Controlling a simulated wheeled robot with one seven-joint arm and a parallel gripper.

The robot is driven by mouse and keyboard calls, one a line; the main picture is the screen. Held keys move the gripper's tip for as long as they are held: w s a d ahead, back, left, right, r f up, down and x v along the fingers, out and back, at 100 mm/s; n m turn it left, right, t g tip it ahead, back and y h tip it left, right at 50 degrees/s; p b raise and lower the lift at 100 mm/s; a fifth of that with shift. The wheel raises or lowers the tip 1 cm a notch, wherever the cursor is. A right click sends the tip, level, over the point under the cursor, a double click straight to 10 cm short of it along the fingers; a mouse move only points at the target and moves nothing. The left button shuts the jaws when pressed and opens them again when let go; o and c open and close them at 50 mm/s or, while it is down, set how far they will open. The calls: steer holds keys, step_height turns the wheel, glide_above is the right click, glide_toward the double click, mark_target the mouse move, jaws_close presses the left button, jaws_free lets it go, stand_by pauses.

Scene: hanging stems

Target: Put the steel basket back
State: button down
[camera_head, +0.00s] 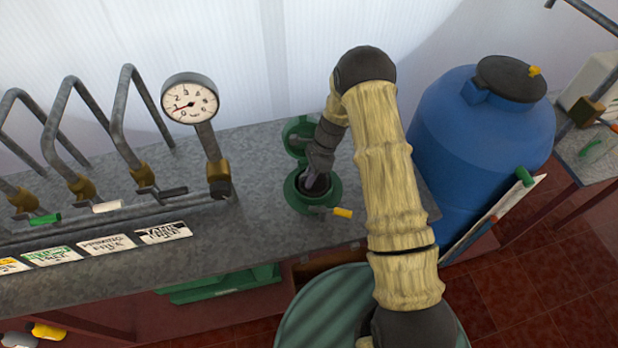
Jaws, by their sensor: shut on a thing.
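A green round housing (297,199) sits on the grey bench, its mouth open and dark inside. A green lid (294,130) stands open at its back. A yellow-ended handle (342,213) sticks out at its right front. My gripper (314,183) points down into the mouth of the housing, shut on what I take to be the steel basket. The basket is almost wholly hidden by the gripper and the housing rim. I cannot tell how deep it sits or whether it touches the bottom.
A pressure gauge (190,99) and bent pipes (131,110) with valves stand left on the bench (270,240), with labels along its front. A blue barrel (480,140) stands close on the right. Bare bench lies between gauge and housing.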

steer(key=shift+a+f, duration=0.1)
steer(key=shift+f, duration=0.6)
steer(key=shift+f, duration=0.15)
steer(key=c, duration=1.5)
jaws_free()
steer(key=b+v, duration=0.4)
steer(key=v, duration=0.8)
